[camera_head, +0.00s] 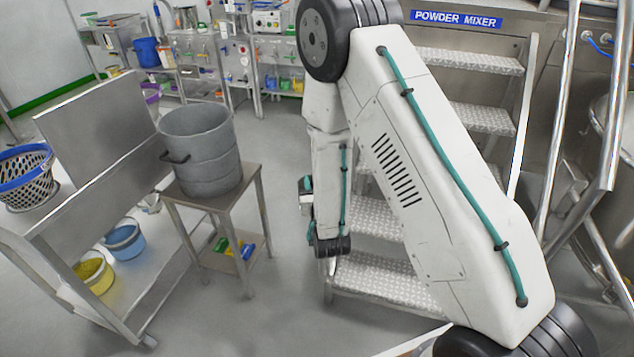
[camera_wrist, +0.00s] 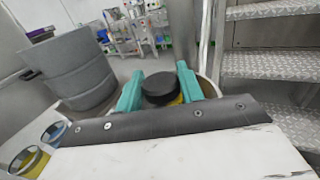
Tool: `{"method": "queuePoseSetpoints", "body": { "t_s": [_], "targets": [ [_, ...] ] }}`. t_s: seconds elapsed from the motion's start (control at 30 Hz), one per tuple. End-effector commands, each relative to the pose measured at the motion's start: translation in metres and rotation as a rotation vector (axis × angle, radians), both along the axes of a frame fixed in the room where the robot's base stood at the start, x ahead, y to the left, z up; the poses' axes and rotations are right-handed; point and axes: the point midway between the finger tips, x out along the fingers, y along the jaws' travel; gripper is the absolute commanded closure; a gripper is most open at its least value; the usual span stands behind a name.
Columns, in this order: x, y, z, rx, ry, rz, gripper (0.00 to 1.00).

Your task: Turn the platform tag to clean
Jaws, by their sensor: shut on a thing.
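In the wrist view, the two teal fingers of my gripper (camera_wrist: 159,73) are shut on a round black-topped thing (camera_wrist: 160,88) with yellow showing at its side. I cannot tell from the frames whether this is part of the platform tag. No tag face or wording for clean is readable in either view. In the head view my arm hangs in front of the metal steps (camera_head: 482,118) of the platform, and my fingers cannot be made out clearly there. The lower wrist is beside the bottom steps.
A blue POWDER MIXER sign (camera_head: 456,19) is above the steps. A grey drum (camera_head: 205,150) stands on a small metal table (camera_head: 180,195) to the left. A metal cart (camera_head: 75,235) holds a blue-rimmed basket (camera_head: 25,178) and buckets. Floor between table and steps is clear.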

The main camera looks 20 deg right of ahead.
Motion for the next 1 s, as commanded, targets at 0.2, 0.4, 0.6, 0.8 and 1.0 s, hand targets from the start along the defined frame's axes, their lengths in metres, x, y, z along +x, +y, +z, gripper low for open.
{"method": "queuePoseSetpoints", "body": {
  "t_s": [0.2, 0.4, 0.6, 0.8, 1.0],
  "targets": [
    [0.000, 0.000, 0.000, -0.001, -0.001, 0.003, 0.85],
    [0.000, 0.000, 0.000, -0.001, -0.001, 0.003, 0.51],
    [0.000, 0.000, 0.000, 0.000, -0.001, 0.003, 0.42],
    [-0.005, 0.001, 0.000, -0.001, 0.001, 0.003, 0.42],
    [-0.035, 0.008, -0.001, -0.002, 0.002, 0.005, 0.42]
  ]
}}
